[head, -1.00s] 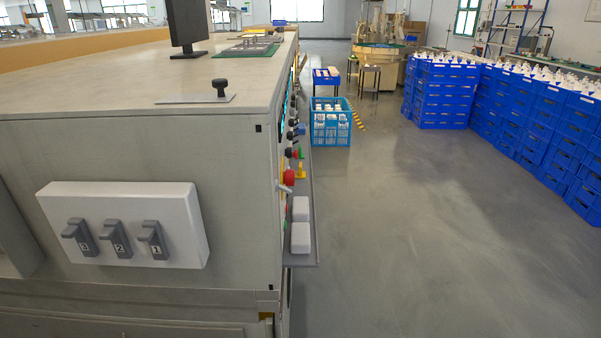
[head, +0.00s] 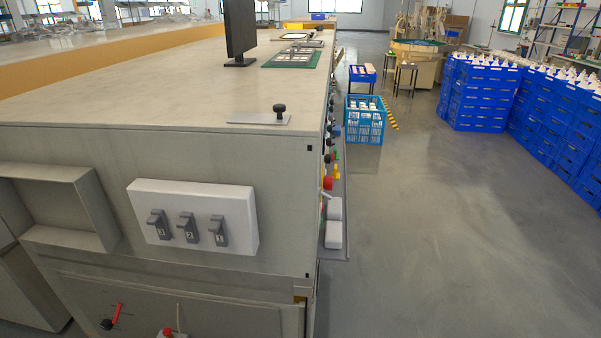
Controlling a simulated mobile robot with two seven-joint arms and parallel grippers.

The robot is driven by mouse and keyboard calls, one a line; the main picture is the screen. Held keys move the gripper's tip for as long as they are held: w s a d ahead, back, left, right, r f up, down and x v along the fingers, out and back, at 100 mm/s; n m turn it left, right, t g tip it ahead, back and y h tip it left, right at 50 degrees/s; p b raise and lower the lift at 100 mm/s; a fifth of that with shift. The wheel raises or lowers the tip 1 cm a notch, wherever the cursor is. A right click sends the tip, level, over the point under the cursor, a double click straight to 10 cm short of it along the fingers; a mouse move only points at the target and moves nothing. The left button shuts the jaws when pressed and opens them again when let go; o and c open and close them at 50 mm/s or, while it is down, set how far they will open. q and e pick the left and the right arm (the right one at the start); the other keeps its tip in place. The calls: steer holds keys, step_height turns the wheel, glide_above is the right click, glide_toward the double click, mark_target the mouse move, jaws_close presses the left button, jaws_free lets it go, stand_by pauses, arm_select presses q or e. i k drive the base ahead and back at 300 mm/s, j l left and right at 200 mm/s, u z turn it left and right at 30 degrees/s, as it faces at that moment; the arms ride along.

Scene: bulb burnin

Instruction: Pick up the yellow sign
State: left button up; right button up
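No thing in the head view can be surely told as the yellow sign. A yellow-and-black striped strip (head: 389,113) shows on the floor just right of the blue crate; I cannot tell whether it is a sign or a floor marking. A small yellow part (head: 337,172) sits on the cabinet's right side, near a red knob (head: 328,183). A yellow item (head: 293,26) lies at the far end of the cabinet top, too small to make out. Neither of my grippers is in view.
A long grey cabinet (head: 150,95) fills the left, with a white switch box (head: 245,215) on its near face. A light blue crate (head: 364,128) stands on the floor beside it. Stacked blue crates (head: 480,95) line the right. The grey floor (head: 440,250) between is clear.

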mark_target(335, 171)
steer(key=i+l+u, duration=0.2)
steer(key=u, duration=0.25)
steer(key=i+l+u, duration=0.1)
steer(key=l+u, duration=0.3)
steer(key=i+l+u, duration=0.2)
steer(key=l, duration=0.2)
steer(key=l+u, duration=0.15)
steer(key=l, duration=0.3)
steer(key=i+l+u, duration=0.1)
steer(key=l, duration=1.1)
steer(key=i+l+u, duration=0.1)
steer(key=l, duration=1.1)
